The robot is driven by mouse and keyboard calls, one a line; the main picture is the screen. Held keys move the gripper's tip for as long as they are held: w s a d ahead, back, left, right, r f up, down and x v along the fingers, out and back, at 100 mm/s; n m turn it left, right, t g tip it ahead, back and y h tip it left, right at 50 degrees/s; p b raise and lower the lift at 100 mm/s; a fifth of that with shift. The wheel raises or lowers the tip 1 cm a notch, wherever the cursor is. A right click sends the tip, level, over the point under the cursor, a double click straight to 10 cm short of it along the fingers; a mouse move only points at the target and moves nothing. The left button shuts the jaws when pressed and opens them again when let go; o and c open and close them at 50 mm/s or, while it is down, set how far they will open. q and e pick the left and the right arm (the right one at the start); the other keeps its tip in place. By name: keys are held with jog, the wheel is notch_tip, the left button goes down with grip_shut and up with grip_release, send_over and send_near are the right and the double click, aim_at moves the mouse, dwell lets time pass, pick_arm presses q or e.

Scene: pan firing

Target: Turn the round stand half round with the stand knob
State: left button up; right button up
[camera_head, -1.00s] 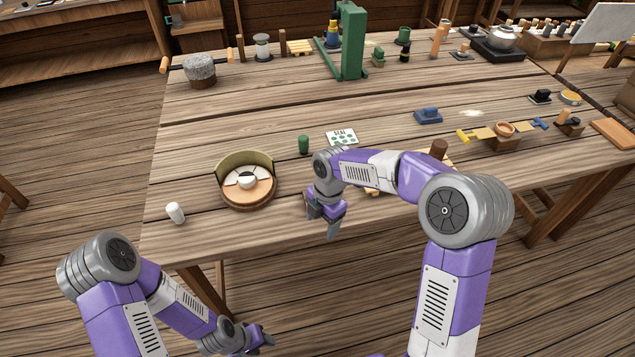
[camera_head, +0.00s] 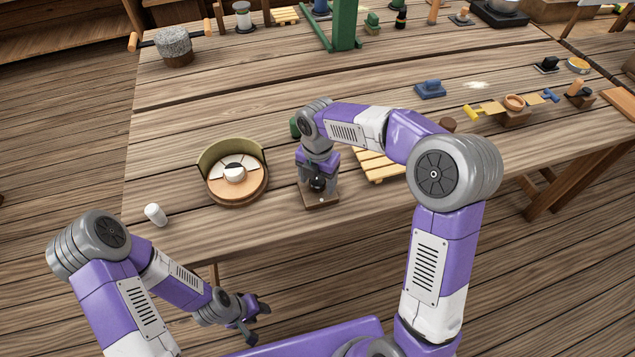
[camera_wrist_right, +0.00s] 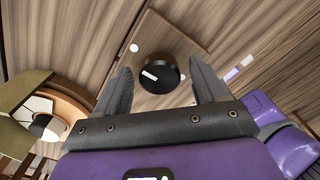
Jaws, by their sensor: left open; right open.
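The round stand (camera_head: 238,196) is a wooden disc with a curved olive-green wall at its back, and white pieces lie on top. It also shows at the left edge of the right wrist view (camera_wrist_right: 75,105). The stand knob (camera_wrist_right: 160,74) is a black round knob with a white mark, on a small wooden base (camera_head: 322,201) to the right of the stand. My right gripper (camera_head: 318,186) is open above the base, its fingers on either side of the knob with gaps. My left gripper (camera_head: 257,318) is open and empty, low in front of the table.
A white cylinder (camera_head: 155,214) lies left of the stand near the front edge. A slatted wooden rack (camera_head: 380,165) is right of my right gripper. A green cup (camera_head: 295,127) is partly hidden behind my right arm.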

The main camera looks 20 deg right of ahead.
jog(key=shift+f, duration=0.35)
jog(key=c, duration=1.1)
jog(key=shift+o, duration=0.2)
